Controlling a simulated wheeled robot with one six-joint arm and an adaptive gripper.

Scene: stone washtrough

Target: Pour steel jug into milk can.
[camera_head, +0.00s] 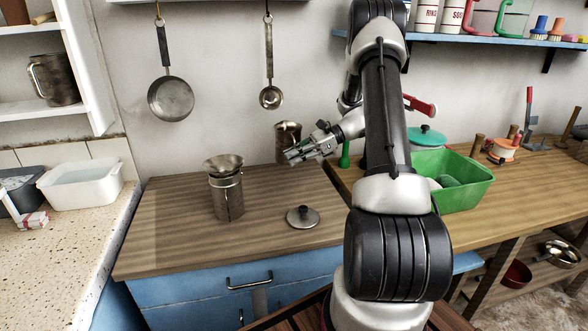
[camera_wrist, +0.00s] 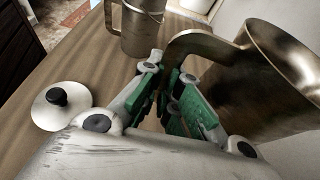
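The steel jug (camera_head: 288,134) is a dark metal vessel near the wall at the back of the wooden counter. It shows large at the right of the wrist view (camera_wrist: 265,85), its curved handle running down between my fingers. My gripper (camera_head: 294,153) is beside the jug, its green pads (camera_wrist: 168,90) close on both sides of the handle, apparently shut on it. I cannot tell whether the jug's base touches the counter. The milk can (camera_head: 228,197) stands upright to the left, with a funnel (camera_head: 222,164) in its mouth. It also shows at the top of the wrist view (camera_wrist: 140,30).
A round lid with a knob (camera_head: 302,217) lies on the counter right of the can. A green basin (camera_head: 465,185) and a teal lid (camera_head: 428,136) are to the right. A pan (camera_head: 171,98) and a ladle (camera_head: 271,97) hang above. The counter's left front is clear.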

